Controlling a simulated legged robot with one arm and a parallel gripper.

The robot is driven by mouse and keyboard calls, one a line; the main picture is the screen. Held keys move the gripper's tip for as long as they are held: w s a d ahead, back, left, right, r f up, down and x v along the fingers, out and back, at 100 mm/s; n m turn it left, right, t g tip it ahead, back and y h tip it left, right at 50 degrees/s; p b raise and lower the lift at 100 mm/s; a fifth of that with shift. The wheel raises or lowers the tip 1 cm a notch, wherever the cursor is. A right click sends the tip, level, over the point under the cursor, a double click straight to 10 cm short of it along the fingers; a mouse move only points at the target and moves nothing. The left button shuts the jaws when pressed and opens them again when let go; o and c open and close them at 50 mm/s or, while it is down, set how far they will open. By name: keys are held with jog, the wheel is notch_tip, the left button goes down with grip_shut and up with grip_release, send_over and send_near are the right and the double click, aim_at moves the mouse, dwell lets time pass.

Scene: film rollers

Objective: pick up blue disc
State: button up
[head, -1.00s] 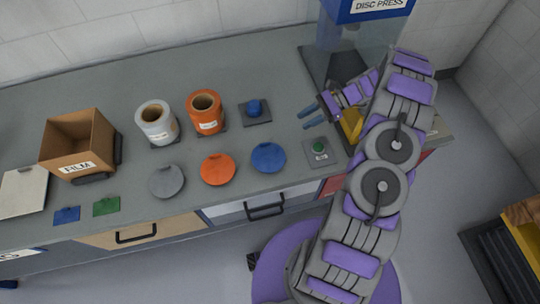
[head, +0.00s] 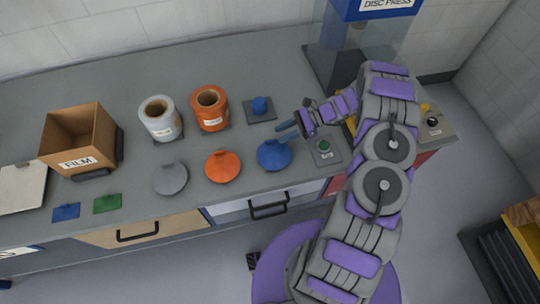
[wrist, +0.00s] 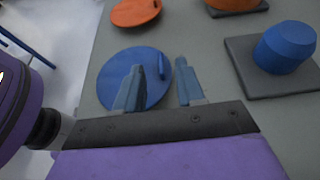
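The blue disc (head: 274,156) lies flat on the grey counter, to the right of the orange disc (head: 223,166). In the wrist view the blue disc (wrist: 134,78) shows a small raised blue tab on its right part. My gripper (head: 288,132) is at the disc's far right edge in the head view, with its fingers pointing left. In the wrist view my gripper (wrist: 160,90) has its two blue fingers apart. The left finger overlaps the disc and the right one is just right of it. The tab shows between them, with nothing gripped.
A grey disc (head: 170,178) lies left of the orange one. Behind stand a white roller (head: 160,118), an orange roller (head: 210,107) and a blue knob on a dark plate (head: 260,109).

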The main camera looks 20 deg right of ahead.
aim_at(267, 141)
jog(key=shift+d+f, duration=0.2)
jog(key=shift+f, duration=0.05)
jog(key=b+x, duration=0.1)
jog(key=x, duration=0.4)
jog(key=shift+a+r, duration=0.1)
jog(key=shift+a, duration=0.45)
jog(key=shift+d, duration=1.05)
jog(key=c, duration=0.5)
jog(key=shift+c, duration=0.8)
jog(key=shift+a, duration=0.85)
grip_shut()
